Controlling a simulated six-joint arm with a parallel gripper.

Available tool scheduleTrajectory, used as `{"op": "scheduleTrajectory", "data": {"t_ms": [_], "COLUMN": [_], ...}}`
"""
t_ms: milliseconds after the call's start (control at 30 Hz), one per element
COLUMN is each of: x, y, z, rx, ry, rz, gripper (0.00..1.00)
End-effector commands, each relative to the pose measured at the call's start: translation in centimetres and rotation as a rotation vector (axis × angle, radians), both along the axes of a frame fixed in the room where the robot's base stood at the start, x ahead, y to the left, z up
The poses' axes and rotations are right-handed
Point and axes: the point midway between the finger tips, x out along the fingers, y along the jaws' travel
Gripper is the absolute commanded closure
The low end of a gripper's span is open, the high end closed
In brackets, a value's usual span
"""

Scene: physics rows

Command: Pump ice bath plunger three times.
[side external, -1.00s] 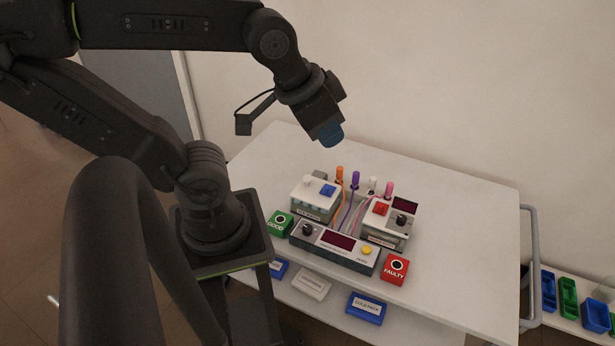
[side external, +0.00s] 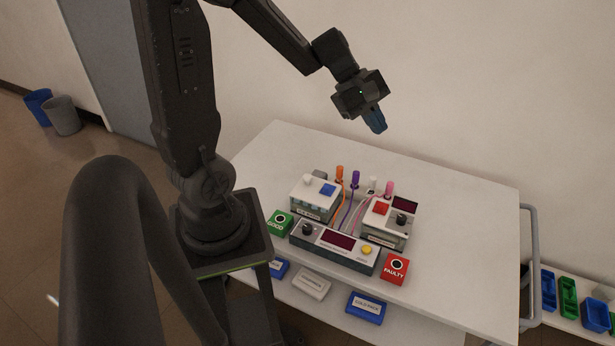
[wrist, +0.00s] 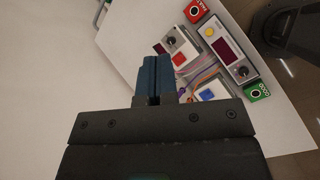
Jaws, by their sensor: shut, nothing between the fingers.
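The likely ice bath is the left white box (side external: 312,207), with a blue square (side external: 328,190) and a pale round knob (side external: 308,180), perhaps the plunger, on top. Its front label is too small to read surely. In the wrist view the blue square (wrist: 208,94) shows on the same box, partly hidden behind my gripper's body. My gripper (side external: 376,128) is in the air above the back of the table, right of and well above the box, touching nothing. Its blue fingers (wrist: 155,75) are shut and empty.
A second white box with a red square (side external: 380,208) stands right of it. A grey console (side external: 335,248) is in front, between a green GOOD block (side external: 280,223) and a red FAULTY block (side external: 395,269). Several coloured probes with cables, including a purple one (side external: 355,180), stand behind. The table's right side (side external: 465,220) is clear.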

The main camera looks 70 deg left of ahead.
Motion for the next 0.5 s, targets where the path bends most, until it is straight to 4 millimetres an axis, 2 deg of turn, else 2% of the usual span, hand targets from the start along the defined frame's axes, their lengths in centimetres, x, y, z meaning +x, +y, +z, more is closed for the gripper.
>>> {"op": "scheduleTrajectory", "data": {"t_ms": [33,233,367,500], "x": [0.7,2.2,1.6,-0.1], "y": [2.0,9.8,14.7,19.5], "z": [-1.3,-6.1,-9.7,-13.8], "rx": [-0.079,-0.375,-0.55,-0.724], "ry": [0.038,0.149,0.209,0.262], "rz": [0.127,0.616,0.915,1.218], "gripper": [1.0,1.0,1.0,1.0]}}
